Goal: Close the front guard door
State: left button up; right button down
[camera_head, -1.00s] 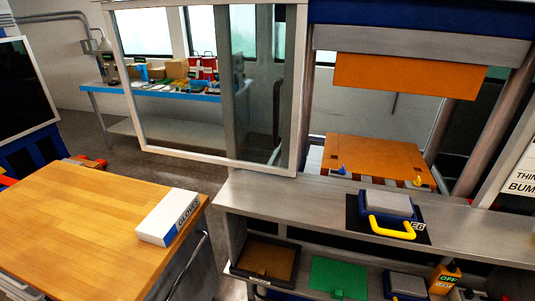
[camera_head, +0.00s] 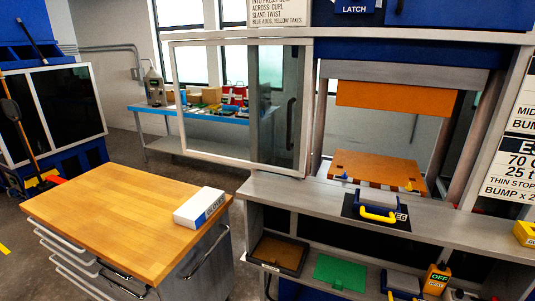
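The front guard door (camera_head: 240,105) is a clear panel in a light metal frame with a dark vertical handle (camera_head: 290,122) near its right side. It stands slid to the left of the press opening. The opening shows an orange upper plate (camera_head: 392,97) and an orange lower plate (camera_head: 378,169), uncovered by the door. A small blue peg and a yellow peg stand at the lower plate's front edge. Neither of my grippers is in view.
A wood-topped drawer cart (camera_head: 115,218) with a white glove box (camera_head: 200,207) stands at front left. A grey bench (camera_head: 310,195) runs before the press, bearing a blue block with a yellow handle (camera_head: 378,214). Shelves below hold trays. Grey floor shows between cart and bench.

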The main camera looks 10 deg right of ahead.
aim_at(309, 42)
jog(key=u, duration=1.4)
jog(key=i, duration=1.2)
jog(key=u, duration=0.05)
